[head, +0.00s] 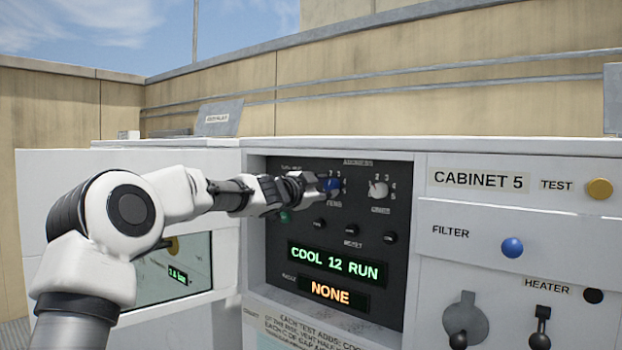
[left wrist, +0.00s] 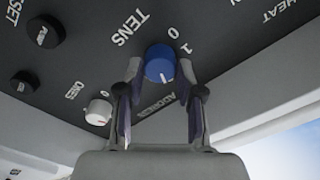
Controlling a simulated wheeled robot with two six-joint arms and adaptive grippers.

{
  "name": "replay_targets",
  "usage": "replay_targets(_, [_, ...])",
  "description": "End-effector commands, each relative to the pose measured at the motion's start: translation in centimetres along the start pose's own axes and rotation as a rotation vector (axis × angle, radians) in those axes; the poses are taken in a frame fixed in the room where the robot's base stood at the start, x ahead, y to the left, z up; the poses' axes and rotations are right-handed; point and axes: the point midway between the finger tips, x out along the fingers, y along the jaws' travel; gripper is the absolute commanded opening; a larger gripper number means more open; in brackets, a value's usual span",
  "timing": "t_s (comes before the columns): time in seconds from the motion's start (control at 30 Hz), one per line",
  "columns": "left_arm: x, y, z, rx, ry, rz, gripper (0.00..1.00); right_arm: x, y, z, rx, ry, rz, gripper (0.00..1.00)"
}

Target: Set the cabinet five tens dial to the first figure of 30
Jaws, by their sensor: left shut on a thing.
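The blue tens dial (head: 332,186) is on the dark panel left of Cabinet 5's nameplate, under the word ADDRESS. My left gripper (head: 318,185) reaches it from the left and is shut on it. In the left wrist view the tens dial (left wrist: 160,66) sits between the two fingertips of my left gripper (left wrist: 160,80). Its white mark points down in that picture, away from the 0 and 1 labels. I cannot read the figure at the mark; the fingers hide part of the scale. My right gripper is not in view.
A white ones dial (head: 378,189) stands close right of the tens dial. Small black buttons (head: 352,230) sit below. The displays read COOL 12 RUN (head: 337,263) and NONE (head: 328,294).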

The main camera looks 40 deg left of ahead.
Motion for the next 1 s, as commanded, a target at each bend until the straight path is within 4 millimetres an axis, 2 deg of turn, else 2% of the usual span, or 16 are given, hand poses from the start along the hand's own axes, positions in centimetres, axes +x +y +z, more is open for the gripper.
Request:
replay_targets(0.03, [0.21,0.78,0.41,0.003,-0.007,0.012,0.02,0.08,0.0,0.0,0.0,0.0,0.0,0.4])
replay_targets(0.27, [0.22,0.8,0.44,0.002,-0.007,0.013,0.02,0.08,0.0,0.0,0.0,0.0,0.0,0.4])
replay_targets(0.3, [0.22,0.8,0.44,0.002,-0.007,0.013,0.43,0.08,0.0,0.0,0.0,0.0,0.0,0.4])
replay_targets(0.37, [0.22,0.77,0.45,0.002,-0.007,0.012,0.62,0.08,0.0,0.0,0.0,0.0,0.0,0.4])
replay_targets(1.0, [0.02,0.17,0.1,0.0,-0.002,0.003,0.62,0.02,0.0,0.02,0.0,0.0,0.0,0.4])
